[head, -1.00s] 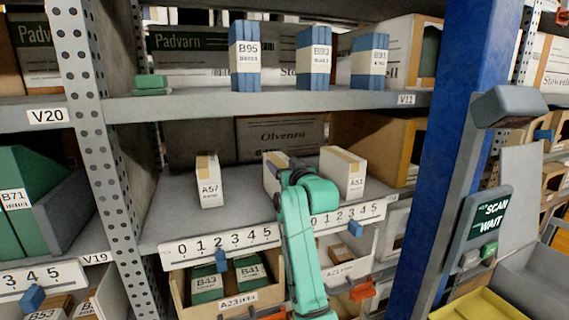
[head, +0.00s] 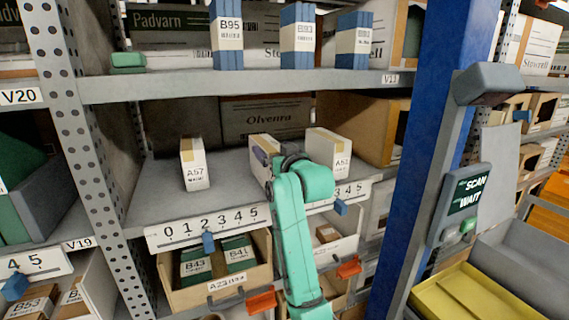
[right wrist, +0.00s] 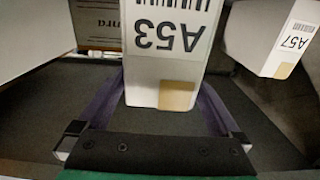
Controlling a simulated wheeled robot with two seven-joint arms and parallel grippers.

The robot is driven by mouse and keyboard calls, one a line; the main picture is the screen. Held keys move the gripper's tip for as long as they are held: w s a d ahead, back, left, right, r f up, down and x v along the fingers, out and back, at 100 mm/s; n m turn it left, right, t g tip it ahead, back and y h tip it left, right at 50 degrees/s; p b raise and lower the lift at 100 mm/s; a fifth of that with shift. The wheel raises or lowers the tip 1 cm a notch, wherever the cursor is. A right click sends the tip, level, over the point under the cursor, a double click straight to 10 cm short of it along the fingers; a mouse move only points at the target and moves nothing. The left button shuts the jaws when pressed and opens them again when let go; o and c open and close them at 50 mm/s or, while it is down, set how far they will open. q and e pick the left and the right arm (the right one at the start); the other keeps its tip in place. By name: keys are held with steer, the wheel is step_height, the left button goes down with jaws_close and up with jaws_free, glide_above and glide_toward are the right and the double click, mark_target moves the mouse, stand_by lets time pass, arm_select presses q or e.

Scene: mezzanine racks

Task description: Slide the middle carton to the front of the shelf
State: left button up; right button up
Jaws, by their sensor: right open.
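Three white cartons with tan tape stand on the middle shelf (head: 160,210) in the head view. The middle carton (head: 259,145) is partly hidden behind my right arm. In the right wrist view its label reads A53, upside down (right wrist: 165,45). My right gripper (head: 270,156) is at this carton, with its purple fingers on either side of it in the wrist view (right wrist: 162,100). The fingers are open, with a gap visible at the carton's right side; contact on the left is unclear. Carton A57 (head: 193,165) stands to the left, and another carton (head: 330,150) to the right. My left gripper is out of view.
A numbered scale strip (head: 210,228) with a blue marker (head: 208,241) runs along the shelf front. Bins (head: 215,290) sit below. A blue upright (head: 430,150) stands at right. Bare shelf lies between A57 and the middle carton.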

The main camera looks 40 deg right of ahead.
steer(key=b+v, duration=0.2)
steer(key=v, duration=0.9)
steer(key=shift+s+b, duration=0.15)
steer(key=shift+b, duration=0.2)
steer(key=shift+a, duration=0.1)
